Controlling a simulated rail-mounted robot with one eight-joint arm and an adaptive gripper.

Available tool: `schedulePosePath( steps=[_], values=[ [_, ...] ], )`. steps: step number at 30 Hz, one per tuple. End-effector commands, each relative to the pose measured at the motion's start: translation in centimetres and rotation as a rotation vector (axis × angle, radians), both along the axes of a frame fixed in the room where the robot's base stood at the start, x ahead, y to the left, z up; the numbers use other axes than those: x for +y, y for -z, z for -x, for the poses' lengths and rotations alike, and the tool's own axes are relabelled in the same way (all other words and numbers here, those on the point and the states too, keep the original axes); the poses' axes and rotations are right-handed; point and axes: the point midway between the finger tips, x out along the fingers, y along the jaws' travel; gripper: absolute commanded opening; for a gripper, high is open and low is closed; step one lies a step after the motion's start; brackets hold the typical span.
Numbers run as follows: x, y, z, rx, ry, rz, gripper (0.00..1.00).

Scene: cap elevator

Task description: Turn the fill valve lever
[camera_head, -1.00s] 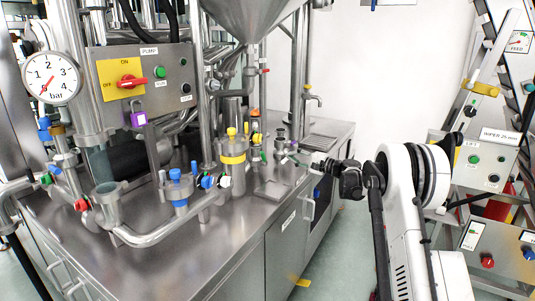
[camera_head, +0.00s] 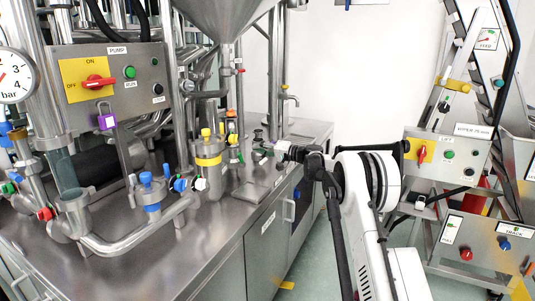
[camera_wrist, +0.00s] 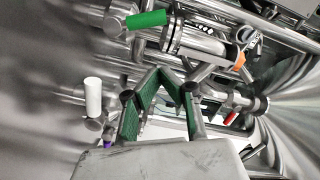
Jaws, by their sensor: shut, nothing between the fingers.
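No lever is plainly marked as the fill valve, so I cannot tell which one it is. In the wrist view, a green handle (camera_wrist: 147,19) on a steel pipe is above and left of my gripper (camera_wrist: 161,71). A white handle (camera_wrist: 93,97) is to its left, an orange piece (camera_wrist: 239,62) to its upper right and a red one (camera_wrist: 230,118) to its right. My gripper's green-padded fingers are shut and empty. In the head view my gripper (camera_head: 274,146) is by the small fittings at the steel bench's right side, where contact cannot be told.
A steel bench (camera_head: 225,225) carries pipes, a yellow-banded canister (camera_head: 208,161) and blue-topped valve (camera_head: 149,190). The pump panel (camera_head: 115,84) stands at left, a hopper (camera_head: 228,15) hangs above. A control stand (camera_head: 455,155) is at right.

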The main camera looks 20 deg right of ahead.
Motion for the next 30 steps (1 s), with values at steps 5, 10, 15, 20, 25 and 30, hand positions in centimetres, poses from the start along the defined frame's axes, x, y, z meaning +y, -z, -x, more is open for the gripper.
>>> schedulePosePath(
  steps=[5,10,15,20,25,30],
  values=[
    [2.4,0.7,-0.7,0.001,-0.001,0.000,0.00],
    [3.8,1.4,0.4,0.001,-0.001,0.000,0.00],
    [4.4,1.7,0.8,0.001,0.000,-0.001,0.00],
    [4.5,1.7,0.9,0.001,0.000,-0.001,0.00],
    [4.5,1.7,0.9,0.001,0.000,-0.001,0.00],
    [5.8,1.6,1.0,-0.012,-0.012,0.011,0.00]
  ],
)
